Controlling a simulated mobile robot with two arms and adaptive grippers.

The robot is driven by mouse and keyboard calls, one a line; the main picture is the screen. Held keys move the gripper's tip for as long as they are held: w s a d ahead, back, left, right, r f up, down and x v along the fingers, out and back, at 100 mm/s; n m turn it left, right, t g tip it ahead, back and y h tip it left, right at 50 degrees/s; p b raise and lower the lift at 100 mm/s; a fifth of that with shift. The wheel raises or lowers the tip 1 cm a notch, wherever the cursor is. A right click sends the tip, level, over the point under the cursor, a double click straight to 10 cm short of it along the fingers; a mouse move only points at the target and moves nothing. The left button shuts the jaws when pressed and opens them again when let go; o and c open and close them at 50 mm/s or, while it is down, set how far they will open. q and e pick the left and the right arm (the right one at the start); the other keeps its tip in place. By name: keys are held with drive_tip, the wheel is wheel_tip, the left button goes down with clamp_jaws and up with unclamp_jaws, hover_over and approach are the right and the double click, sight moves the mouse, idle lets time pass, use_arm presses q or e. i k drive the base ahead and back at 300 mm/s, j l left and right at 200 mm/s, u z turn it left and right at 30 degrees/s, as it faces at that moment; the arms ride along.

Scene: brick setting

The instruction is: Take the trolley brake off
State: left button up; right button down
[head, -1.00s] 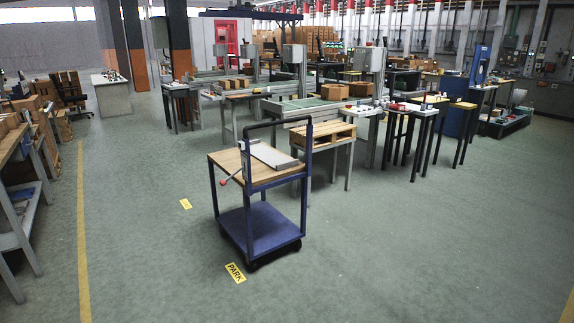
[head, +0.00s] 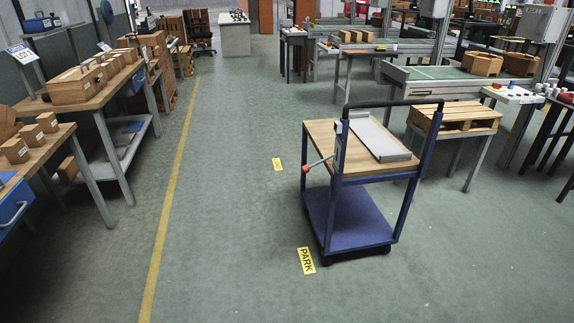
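The trolley (head: 345,217) stands on the green floor right of centre in the head view. It has a blue frame, a wooden top, a blue lower shelf and a dark push handle (head: 392,103). A lever with a red knob (head: 305,168) sticks out to the left from a post on its near left side; I take it to be the brake lever. A grey metal tray (head: 378,138) lies on the wooden top. Neither of my grippers shows in the view.
A yellow PARK mark (head: 306,260) lies on the floor by the trolley, with another yellow mark (head: 278,164) farther back. Workbenches with boxes (head: 90,102) line the left. A table with a wooden pallet (head: 455,118) stands close behind right. The floor in front is clear.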

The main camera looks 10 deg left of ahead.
sight(306, 169)
drive_tip(key=i+l+u, duration=0.3)
drive_tip(key=i+u, duration=0.15)
drive_tip(key=i+l+u, duration=0.75)
drive_tip(key=l+u, duration=0.15)
drive_tip(key=l, duration=0.2)
